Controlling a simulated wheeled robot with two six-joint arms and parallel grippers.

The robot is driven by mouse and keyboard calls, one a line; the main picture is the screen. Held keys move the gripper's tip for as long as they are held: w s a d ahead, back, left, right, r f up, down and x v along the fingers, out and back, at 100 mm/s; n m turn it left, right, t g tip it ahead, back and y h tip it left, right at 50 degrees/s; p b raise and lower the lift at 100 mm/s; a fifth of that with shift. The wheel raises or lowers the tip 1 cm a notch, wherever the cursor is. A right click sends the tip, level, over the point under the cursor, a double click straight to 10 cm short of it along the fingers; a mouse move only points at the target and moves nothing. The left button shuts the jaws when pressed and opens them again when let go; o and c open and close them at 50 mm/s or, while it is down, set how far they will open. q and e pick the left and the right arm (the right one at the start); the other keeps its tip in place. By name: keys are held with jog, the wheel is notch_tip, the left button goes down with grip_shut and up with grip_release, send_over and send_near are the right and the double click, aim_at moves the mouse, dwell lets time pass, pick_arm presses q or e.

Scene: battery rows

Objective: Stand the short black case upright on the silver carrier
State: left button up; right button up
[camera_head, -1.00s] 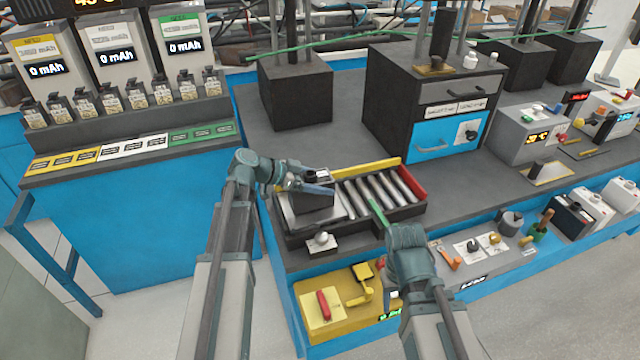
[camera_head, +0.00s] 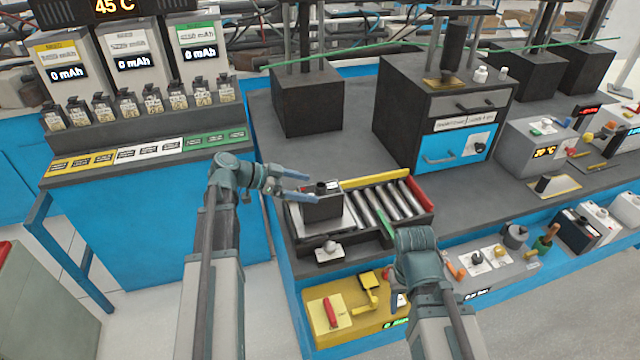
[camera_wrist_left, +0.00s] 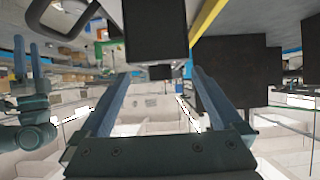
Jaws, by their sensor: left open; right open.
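The short black case (camera_head: 323,207) stands upright on the silver carrier (camera_head: 350,220), at the left end of the roller tray, with a dark cap on its top. My left gripper (camera_head: 313,187) is open just left of the case, with its blue fingers near the case's upper part; contact cannot be judged. In the left wrist view a dark block, apparently the case (camera_wrist_left: 155,30), shows at the top, beyond the open fingertips, with nothing held between them. My right gripper (camera_head: 388,230) is open and empty at the front of the tray, partly hidden behind its own wrist.
The tray has silver rollers (camera_head: 385,200), a yellow rail (camera_head: 390,177) behind and a red end (camera_head: 424,193). A black block (camera_head: 307,105) and a drawer cabinet (camera_head: 440,115) stand behind. A yellow box (camera_head: 345,325) is below in front. Grey bench (camera_head: 265,120) is bare at left.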

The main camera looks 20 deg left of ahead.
pick_arm(q)
jog(key=p+v, duration=0.1)
jog(key=v, duration=0.2)
jog(key=shift+s+a+r, duration=0.15)
jog(key=shift+a, duration=0.1)
pick_arm(e)
jog(key=shift+r, duration=0.85)
